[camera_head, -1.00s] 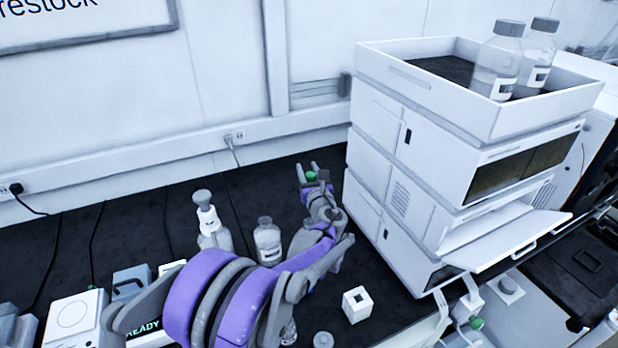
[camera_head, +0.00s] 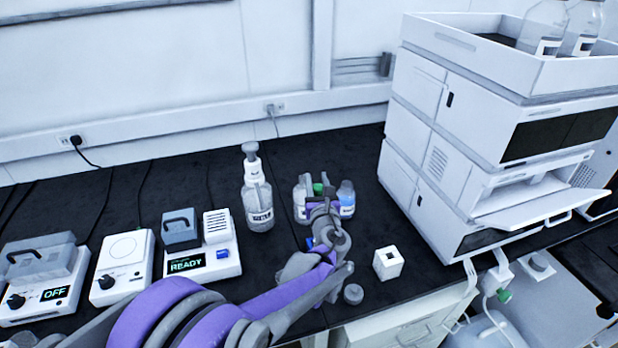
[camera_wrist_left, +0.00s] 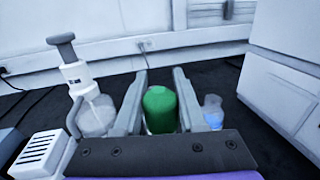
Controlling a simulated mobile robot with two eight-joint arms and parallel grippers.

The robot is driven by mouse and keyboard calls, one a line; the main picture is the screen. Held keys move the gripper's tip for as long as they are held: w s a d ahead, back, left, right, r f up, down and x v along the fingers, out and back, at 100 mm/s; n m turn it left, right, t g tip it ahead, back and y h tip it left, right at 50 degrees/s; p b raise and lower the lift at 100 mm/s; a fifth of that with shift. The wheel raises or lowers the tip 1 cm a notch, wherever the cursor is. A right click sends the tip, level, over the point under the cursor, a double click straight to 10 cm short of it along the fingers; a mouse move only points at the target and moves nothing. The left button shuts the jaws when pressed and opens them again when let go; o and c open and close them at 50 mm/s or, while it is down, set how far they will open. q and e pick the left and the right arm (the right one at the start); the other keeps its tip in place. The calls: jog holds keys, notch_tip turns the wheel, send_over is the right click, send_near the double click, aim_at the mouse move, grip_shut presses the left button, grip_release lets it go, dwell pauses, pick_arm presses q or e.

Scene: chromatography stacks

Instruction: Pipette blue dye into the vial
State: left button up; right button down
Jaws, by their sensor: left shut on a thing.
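My left gripper (camera_head: 318,195) is shut on a green-topped item (camera_wrist_left: 160,108). The green top (camera_head: 318,188) stands between its fingers, and the item's lower part is hidden, so I cannot tell its full shape. A small bottle with blue liquid (camera_head: 347,199) stands just right of the gripper; it also shows beyond the right finger in the wrist view (camera_wrist_left: 212,112). Another clear bottle (camera_head: 299,200) is partly hidden behind the gripper on the left. I cannot make out an open vial for certain. My right gripper is not in view.
A pump-top bottle (camera_head: 257,195) stands left of the gripper. A white block with a square hole (camera_head: 388,263) and a grey round piece (camera_head: 353,294) lie front right. A white instrument stack (camera_head: 440,140) rises at right. Small devices (camera_head: 200,262) line the left bench.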

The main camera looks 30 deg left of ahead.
pick_arm(q)
jog(key=shift+w+f+b, duration=0.2)
jog(key=shift+f+b, duration=0.25)
jog(key=shift+f, duration=0.35)
jog(key=shift+f+b, duration=0.8)
jog(key=shift+f, duration=0.35)
grip_shut()
dwell(0.6)
grip_release()
